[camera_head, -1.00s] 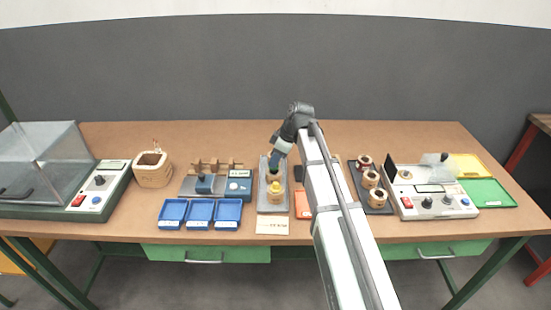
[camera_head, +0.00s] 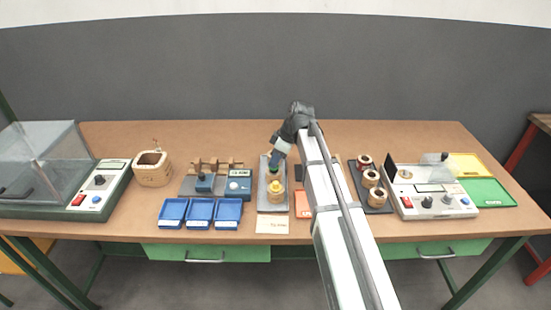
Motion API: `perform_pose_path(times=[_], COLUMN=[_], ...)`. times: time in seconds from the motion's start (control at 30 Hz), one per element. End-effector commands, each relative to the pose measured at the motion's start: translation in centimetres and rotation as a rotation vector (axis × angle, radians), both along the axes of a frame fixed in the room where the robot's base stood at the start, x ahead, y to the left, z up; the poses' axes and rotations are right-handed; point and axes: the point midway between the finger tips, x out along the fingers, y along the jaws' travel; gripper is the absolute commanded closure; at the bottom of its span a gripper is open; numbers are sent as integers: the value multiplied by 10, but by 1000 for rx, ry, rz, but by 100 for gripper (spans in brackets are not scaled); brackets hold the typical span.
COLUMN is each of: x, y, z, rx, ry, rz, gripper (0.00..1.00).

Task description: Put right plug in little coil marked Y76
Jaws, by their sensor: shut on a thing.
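My gripper (camera_head: 274,162) points down over the grey plate (camera_head: 264,205) near the middle of the table. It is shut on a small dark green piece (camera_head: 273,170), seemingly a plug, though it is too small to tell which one. A tan coil with a yellow top (camera_head: 276,188) stands on the plate just below and in front of the gripper. Whether the held piece touches anything beneath it cannot be told. More coils, one with a red top (camera_head: 364,162), stand on a dark tray (camera_head: 386,209) right of my arm. No Y76 marking is readable.
Blue trays (camera_head: 200,212) and a blue device (camera_head: 238,184) lie to the left. A pale card (camera_head: 272,226) lies in front of the plate. An orange tray (camera_head: 302,207) is partly hidden by my arm. A control box (camera_head: 432,204) stands at right.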

Motion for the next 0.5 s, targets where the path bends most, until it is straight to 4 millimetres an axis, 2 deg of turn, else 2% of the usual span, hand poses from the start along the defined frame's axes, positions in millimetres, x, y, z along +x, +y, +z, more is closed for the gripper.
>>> perform_pose_path(times=[0.5], x=[0], y=[0], z=[-15], rx=[0], ry=[0], rz=[0], gripper=[100])
